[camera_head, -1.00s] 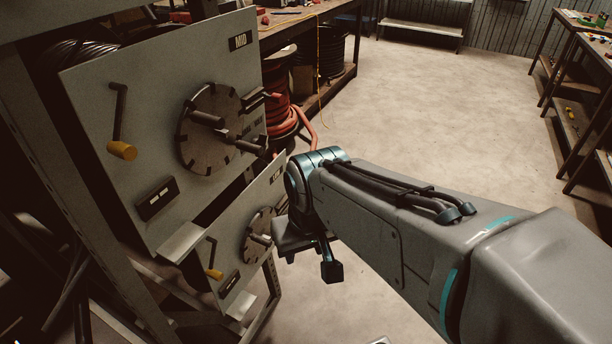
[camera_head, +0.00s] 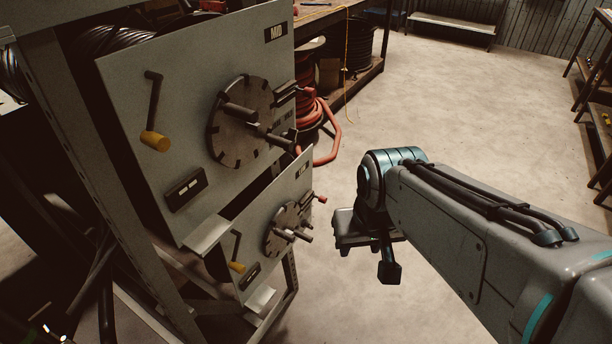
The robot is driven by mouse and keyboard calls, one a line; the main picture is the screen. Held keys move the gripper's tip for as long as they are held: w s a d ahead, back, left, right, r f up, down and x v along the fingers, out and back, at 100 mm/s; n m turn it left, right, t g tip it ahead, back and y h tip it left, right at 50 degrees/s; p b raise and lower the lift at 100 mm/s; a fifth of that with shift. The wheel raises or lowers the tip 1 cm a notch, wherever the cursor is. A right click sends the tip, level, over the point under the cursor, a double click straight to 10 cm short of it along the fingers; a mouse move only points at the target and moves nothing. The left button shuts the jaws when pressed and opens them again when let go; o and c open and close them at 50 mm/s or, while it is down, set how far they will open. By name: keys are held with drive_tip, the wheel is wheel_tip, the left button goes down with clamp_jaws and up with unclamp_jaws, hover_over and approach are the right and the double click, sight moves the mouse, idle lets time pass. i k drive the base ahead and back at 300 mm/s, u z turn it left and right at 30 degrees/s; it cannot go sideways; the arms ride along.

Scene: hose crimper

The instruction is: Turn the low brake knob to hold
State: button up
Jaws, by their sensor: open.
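The low panel (camera_head: 262,208) is the smaller grey plate at lower centre, with a label too small to read clearly. Near its right edge a small dark knob with a red tip (camera_head: 319,198) sticks out; it looks like the low brake knob. Its marked setting cannot be read. A slotted disc with pegs (camera_head: 285,230) sits left of it, and a crank with a yellow handle (camera_head: 236,267) lower left. My gripper (camera_head: 368,250) is open and empty, right of the low panel and apart from the knob. Its fingers are partly hidden by my wrist.
The larger MID panel (camera_head: 135,100) stands above, with its own disc (camera_head: 240,122), pegs and yellow-handled crank (camera_head: 155,141). A small ledge (camera_head: 208,236) juts out under it. A red hose (camera_head: 330,145) lies coiled behind. The floor to the right is open.

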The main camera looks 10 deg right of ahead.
sight(305, 224)
drive_tip(key=u, duration=0.45)
drive_tip(key=k, duration=1.05)
drive_tip(key=z, duration=0.65)
drive_tip(key=i, duration=1.7)
drive_tip(key=u, duration=0.65)
